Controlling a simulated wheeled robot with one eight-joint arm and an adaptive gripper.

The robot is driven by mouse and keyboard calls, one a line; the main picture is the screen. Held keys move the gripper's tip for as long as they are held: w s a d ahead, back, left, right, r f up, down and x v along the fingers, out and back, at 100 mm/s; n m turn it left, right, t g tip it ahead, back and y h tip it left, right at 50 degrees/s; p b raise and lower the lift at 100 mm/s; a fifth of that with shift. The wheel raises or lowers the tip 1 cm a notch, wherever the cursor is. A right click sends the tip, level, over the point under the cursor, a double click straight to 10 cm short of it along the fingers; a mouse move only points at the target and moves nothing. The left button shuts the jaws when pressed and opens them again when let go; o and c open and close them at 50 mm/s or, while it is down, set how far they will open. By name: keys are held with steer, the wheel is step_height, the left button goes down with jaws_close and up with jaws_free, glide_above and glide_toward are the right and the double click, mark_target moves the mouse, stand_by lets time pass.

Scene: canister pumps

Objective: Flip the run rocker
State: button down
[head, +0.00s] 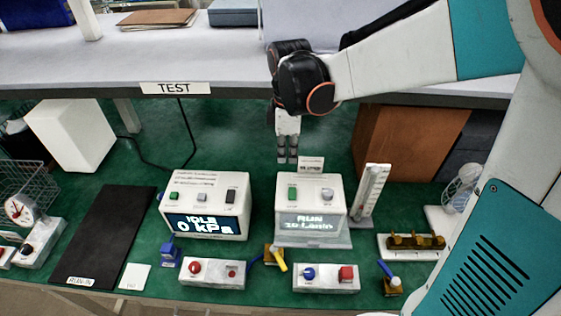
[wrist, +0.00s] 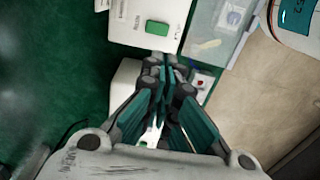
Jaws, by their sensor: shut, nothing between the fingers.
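Two white pump units stand on the green bench. The left unit (head: 206,208) reads "IDLE 0 kPa" and has a green control (head: 174,196), a grey one and a dark rocker-like one (head: 231,195) on top. I cannot read which control is labelled run. My gripper (head: 287,158) is shut and empty, pointing down above the back of the right unit. In the wrist view, its fingertips (wrist: 166,66) appear just below a green rectangular control (wrist: 157,27) on a white housing.
Two low control boxes, one with a red knob (head: 195,267) and one with a blue knob (head: 308,273), stand in front. A gauge stand (head: 371,196) is right of the right unit. A shelf (head: 200,65) labelled TEST is behind. A black mat (head: 105,235) lies left.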

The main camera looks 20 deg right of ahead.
mark_target(292, 193)
step_height(292, 193, down, 14)
steer(key=b, duration=0.4)
steer(key=shift+s+r, duration=0.1)
steer(key=shift+r, duration=0.05)
